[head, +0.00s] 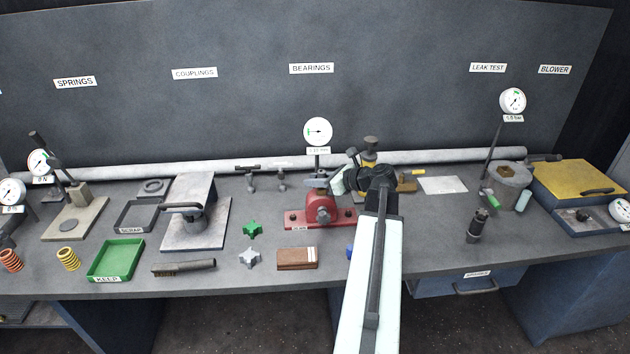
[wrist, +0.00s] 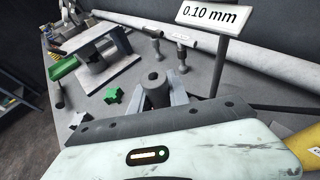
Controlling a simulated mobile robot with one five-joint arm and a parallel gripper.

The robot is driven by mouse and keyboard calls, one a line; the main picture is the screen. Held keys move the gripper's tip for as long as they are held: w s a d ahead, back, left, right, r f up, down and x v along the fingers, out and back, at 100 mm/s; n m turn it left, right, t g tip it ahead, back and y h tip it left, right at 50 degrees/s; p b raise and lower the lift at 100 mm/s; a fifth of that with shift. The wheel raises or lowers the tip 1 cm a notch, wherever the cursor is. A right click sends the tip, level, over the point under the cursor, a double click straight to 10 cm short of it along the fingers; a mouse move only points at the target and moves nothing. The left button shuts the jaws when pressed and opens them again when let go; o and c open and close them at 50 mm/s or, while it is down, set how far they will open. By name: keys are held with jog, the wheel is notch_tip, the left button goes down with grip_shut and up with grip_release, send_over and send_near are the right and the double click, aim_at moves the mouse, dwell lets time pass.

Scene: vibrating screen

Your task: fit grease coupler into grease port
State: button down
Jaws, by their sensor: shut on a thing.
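My gripper (head: 320,184) reaches left from the end of my arm, just above the red bearing housing (head: 322,213). In the wrist view, my gripper (wrist: 158,98) is shut on a short grey cylinder with a hole in its top (wrist: 154,76), which looks like the grease coupler. It appears roughly upright. The red housing stands on a red base below a dial gauge (head: 318,131). I cannot make out the grease port; the gripper covers the housing's top, and the wrist view does not show it. I cannot tell whether the coupler touches the housing.
Two small dark fittings (head: 281,180) stand behind to the left. A green star knob (head: 252,229), a grey star knob (head: 249,257) and a brown block (head: 297,258) lie in front. A yellow device (head: 368,186) stands behind my arm. A long grey pipe (head: 230,164) runs along the back.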

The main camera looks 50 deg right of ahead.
jog(key=shift+f, duration=0.2)
jog(key=c, duration=1.2)
grip_release()
jog(key=shift+o, duration=0.2)
jog(key=shift+s, duration=0.1)
jog(key=p+v, duration=0.2)
jog(key=v, duration=0.5)
jog(key=shift+r+p, duration=0.2)
jog(key=shift+p, duration=0.2)
jog(key=shift+s+d, duration=0.1)
jog(key=shift+s, duration=0.15)
jog(key=shift+r, duration=0.1)
notch_tip(320, 180, up, 4)
jog(key=p, duration=0.4)
